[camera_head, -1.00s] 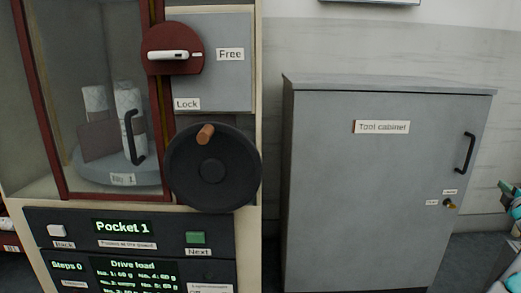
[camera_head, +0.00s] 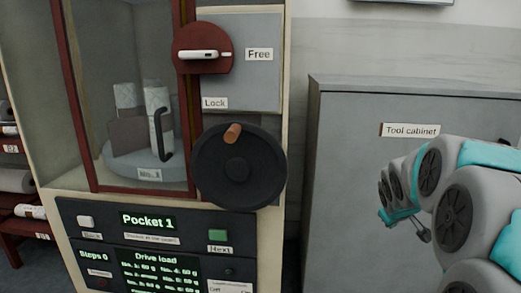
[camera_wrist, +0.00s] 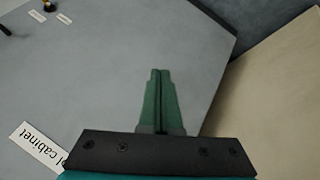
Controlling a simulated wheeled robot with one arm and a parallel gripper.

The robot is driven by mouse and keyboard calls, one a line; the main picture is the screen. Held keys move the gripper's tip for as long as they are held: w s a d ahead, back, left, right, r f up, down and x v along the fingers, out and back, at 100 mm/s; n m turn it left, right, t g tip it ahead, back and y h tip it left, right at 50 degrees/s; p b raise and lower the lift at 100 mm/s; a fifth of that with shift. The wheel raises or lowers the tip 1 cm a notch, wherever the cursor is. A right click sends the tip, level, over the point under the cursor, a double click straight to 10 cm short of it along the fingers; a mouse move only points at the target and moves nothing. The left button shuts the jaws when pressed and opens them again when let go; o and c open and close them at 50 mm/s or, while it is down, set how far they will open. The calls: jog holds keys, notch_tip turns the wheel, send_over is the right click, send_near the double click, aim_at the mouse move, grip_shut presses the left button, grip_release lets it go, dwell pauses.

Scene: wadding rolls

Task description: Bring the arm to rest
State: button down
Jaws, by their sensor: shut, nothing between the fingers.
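My arm (camera_head: 455,200) is folded at the right of the head view, in front of the grey tool cabinet (camera_head: 345,190). In the wrist view my gripper (camera_wrist: 160,73) shows two green fingers lying together, shut, with nothing between them. Behind the fingers is the grey cabinet face, with its label (camera_wrist: 36,148) at the lower left and its lock (camera_wrist: 48,6) at the upper left. In the head view a small part of the gripper end (camera_head: 423,235) shows low beside the arm; its fingertips are hard to make out there.
At the left stands a machine with a glass door, a black handwheel (camera_head: 238,165), a red latch (camera_head: 203,52) set near Free, and a panel reading Pocket 1 (camera_head: 148,220). White rolls (camera_head: 157,104) stand behind the glass. A shelf with rolls (camera_head: 15,180) is at the far left.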

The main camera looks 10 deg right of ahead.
jog(key=s+a+f+g+y, duration=0.2)
jog(key=s+a+f+g, duration=0.2)
jog(key=s+a, duration=1)
jog(key=s+a+f+m+g+y, duration=0.1)
jog(key=s+a+f+g+y, duration=0.2)
jog(key=s+a, duration=1.2)
jog(key=s+f+g, duration=0.1)
jog(key=s, duration=0.3)
jog(key=shift+s+a+f, duration=0.15)
jog(key=shift+s, duration=0.2)
